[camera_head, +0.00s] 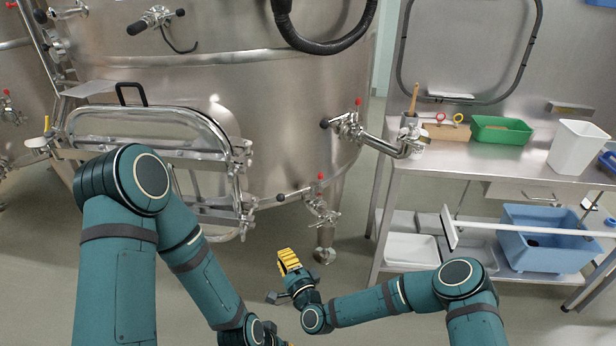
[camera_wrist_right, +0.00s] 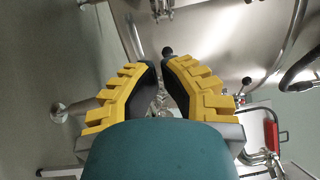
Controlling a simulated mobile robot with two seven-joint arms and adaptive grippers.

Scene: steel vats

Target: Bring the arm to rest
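My right arm (camera_head: 370,303) reaches in from the lower right, bent at the elbow, with its forearm pointing left. Its gripper (camera_head: 289,262) has yellow ribbed fingers and hangs over bare floor in front of the large vat. In the right wrist view the two fingers (camera_wrist_right: 160,68) stand apart with a narrow gap, and nothing is between them. My left arm (camera_head: 195,265) comes in from the left, bent at the elbow, its forearm sloping down to the bottom edge. Its gripper is almost wholly cut off there, so its fingers cannot be made out.
A steel vat (camera_head: 290,120) with a framed hatch (camera_head: 150,125) stands ahead, close beyond the left elbow. Its valve pipe (camera_head: 375,140) juts right. A steel table (camera_head: 480,165) at right bears a green tray (camera_head: 500,122) and white bin (camera_head: 578,148); a blue tub (camera_head: 545,245) stands below.

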